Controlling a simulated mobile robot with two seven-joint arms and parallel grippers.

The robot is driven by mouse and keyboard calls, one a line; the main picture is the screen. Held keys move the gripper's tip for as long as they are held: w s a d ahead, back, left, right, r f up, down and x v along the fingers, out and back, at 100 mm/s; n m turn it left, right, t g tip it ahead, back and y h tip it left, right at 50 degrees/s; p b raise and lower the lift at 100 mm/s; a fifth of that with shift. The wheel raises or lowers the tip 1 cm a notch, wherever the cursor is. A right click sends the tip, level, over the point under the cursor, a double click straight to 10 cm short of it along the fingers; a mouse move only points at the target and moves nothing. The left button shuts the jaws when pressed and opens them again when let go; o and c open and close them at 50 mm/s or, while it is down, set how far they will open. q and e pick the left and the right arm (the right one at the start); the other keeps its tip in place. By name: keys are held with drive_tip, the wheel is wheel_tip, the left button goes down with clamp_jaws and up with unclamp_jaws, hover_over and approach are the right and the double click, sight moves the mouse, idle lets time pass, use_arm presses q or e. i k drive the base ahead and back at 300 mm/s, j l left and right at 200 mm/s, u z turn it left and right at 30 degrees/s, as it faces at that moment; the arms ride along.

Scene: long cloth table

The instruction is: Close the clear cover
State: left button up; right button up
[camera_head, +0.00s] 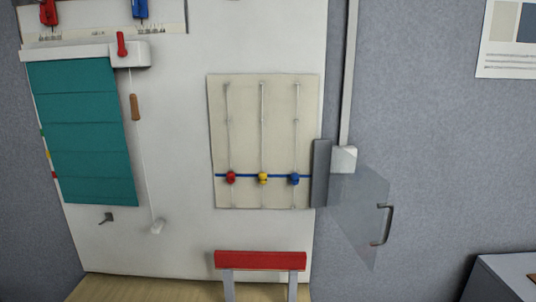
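The clear cover (359,222) is a transparent pane hanging open to the right of the white panel, at an angle to it. A dark handle (386,225) sits at its outer right edge. Its left edge meets a grey upright strip (321,172) on the panel's right side. A beige board (262,100) left of that strip is uncovered. It carries red (231,178), yellow (263,179) and blue (294,179) beads on vertical wires, along a blue horizontal line. Neither of my grippers is in view.
A red bar on two grey supports (260,260) stands below the board. A teal blind (84,135) with a pull cord hangs at left. A dark-topped box (505,275) is at lower right. Bare grey wall (435,150) lies right of the cover.

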sight(323, 154)
drive_tip(key=i+l+u, duration=0.25)
drive_tip(key=l+u, duration=0.25)
drive_tip(key=l, duration=0.65)
drive_tip(key=l+u, duration=0.5)
drive_tip(key=l, duration=0.7)
